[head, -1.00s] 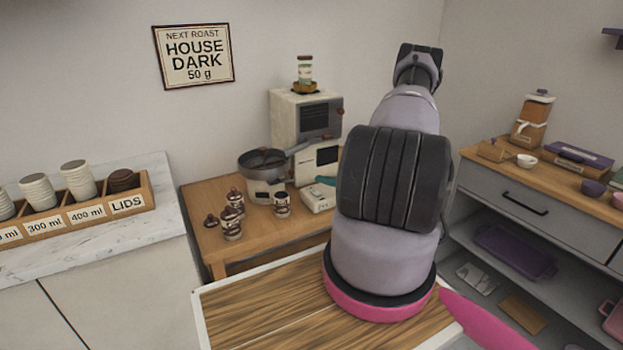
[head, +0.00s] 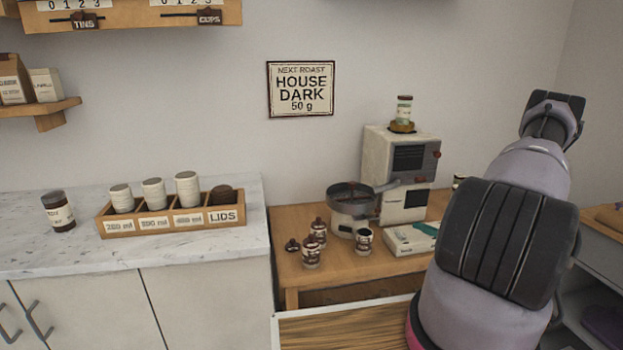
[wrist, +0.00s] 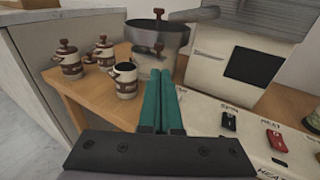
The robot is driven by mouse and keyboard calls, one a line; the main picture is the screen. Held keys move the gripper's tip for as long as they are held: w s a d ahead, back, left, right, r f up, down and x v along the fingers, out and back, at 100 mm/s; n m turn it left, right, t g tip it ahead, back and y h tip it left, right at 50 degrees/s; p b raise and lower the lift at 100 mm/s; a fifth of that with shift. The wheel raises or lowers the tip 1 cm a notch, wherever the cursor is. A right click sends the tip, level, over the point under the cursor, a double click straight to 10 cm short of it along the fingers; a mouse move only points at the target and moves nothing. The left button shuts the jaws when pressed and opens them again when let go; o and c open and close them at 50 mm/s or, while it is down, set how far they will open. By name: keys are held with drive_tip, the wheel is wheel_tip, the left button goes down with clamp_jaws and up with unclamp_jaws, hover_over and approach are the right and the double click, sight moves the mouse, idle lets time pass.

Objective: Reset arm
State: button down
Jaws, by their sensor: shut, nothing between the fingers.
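My gripper (wrist: 161,98) shows in the wrist view with its two teal fingers together and nothing between them. The fingers point toward the wooden side table, beside a cream button panel (wrist: 240,136) on their right. A small labelled cup (wrist: 125,82) stands just left of the fingertips. In the head view my arm rises at the right, and it hides most of my gripper.
The wooden table (head: 290,262) holds a pan-topped machine (head: 352,208), a cream roaster (head: 398,160) and several small canisters. A marble counter (head: 60,258) at left carries a lids-and-cups rack (head: 170,231) and a dark-lidded jar (head: 58,212). Drawers and shelving stand at far right.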

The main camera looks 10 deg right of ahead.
drive_tip(key=s+a+r+n+g+y, duration=0.1)
drive_tip(key=s+a+r+n+g, duration=0.1)
drive_tip(key=a+r+n+g, duration=0.85)
drive_tip(key=s+a+r+n+g+y, duration=0.15)
drive_tip(key=a+r+n, duration=0.5)
drive_tip(key=r, duration=0.95)
drive_tip(key=s+a+r+n+t+h, duration=0.2)
drive_tip(key=s+a+r+n+h, duration=0.2)
drive_tip(key=s+r, duration=0.5)
drive_tip(key=s+a+r+n+t+h, duration=0.2)
drive_tip(key=s+a+r+n+h, duration=0.1)
drive_tip(key=s+r, duration=0.6)
drive_tip(key=shift+s+a+r+n+h, duration=0.4)
drive_tip(key=shift+s+n+h, duration=0.1)
drive_tip(key=shift+n+h, duration=0.5)
